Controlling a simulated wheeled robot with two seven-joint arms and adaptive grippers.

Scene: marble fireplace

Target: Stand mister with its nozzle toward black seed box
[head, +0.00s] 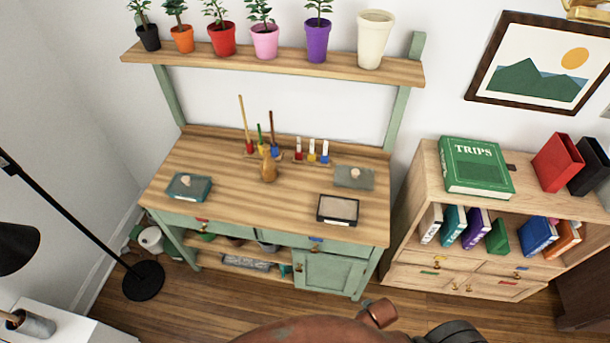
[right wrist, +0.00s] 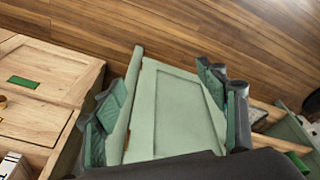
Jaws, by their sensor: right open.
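A brown, bottle-shaped object, which looks like the mister (head: 268,168), stands upright near the middle of the wooden bench top in the head view. Its narrow top is small, and I cannot tell which way the nozzle points. The black seed box (head: 338,209), a dark-rimmed box with a pale top, lies to the right and nearer, apart from the mister. My right gripper (right wrist: 166,105) is open and empty in the right wrist view, with the bench's green cabinet door (right wrist: 172,112) showing between its fingers. My left gripper is not in view.
A teal box (head: 189,188) lies at the bench's left and a grey-green one (head: 354,178) at its right. Coloured holders with upright sticks (head: 262,140) stand behind the mister. Potted plants line the upper shelf (head: 280,68). A bookcase (head: 430,190) stands right. The bench's front middle is clear.

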